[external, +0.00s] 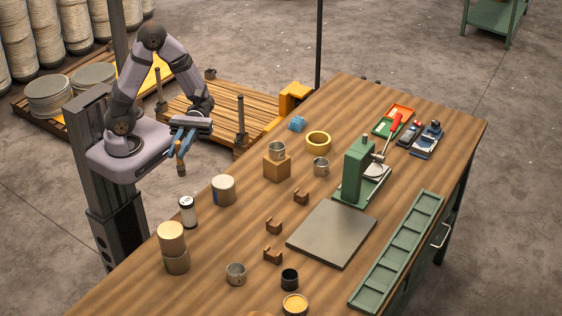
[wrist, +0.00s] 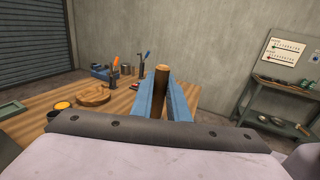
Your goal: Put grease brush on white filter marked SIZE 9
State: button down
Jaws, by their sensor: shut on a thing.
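My gripper (external: 180,146) is shut on a brown, stick-like thing (external: 181,167), which looks like the grease brush. It hangs below the jaws in the external view, in the air beside the table's left edge. In the wrist view its round wooden end (wrist: 161,76) stands between the blue fingers of my gripper (wrist: 164,100). A white cylinder with dark bands (external: 188,213) stands upright at the table's left edge, below and apart from the held thing. I cannot read SIZE 9 on either.
Stacked tan cylinders (external: 171,240) stand at the table's near left. A wooden block with a metal cup on it (external: 276,169), small brown brackets (external: 274,226) and a green press (external: 355,172) stand farther right. A grey plate (external: 331,235) lies flat and bare.

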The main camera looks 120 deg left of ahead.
aim_at(182, 177)
jog(key=shift+f, duration=2.95)
jog(key=shift+f, duration=0.15)
jog(key=shift+f+p, duration=0.4)
jog(key=shift+f, duration=1.55)
jog(key=c, duration=1.7)
grip_release()
jog(key=shift+f, duration=0.1)
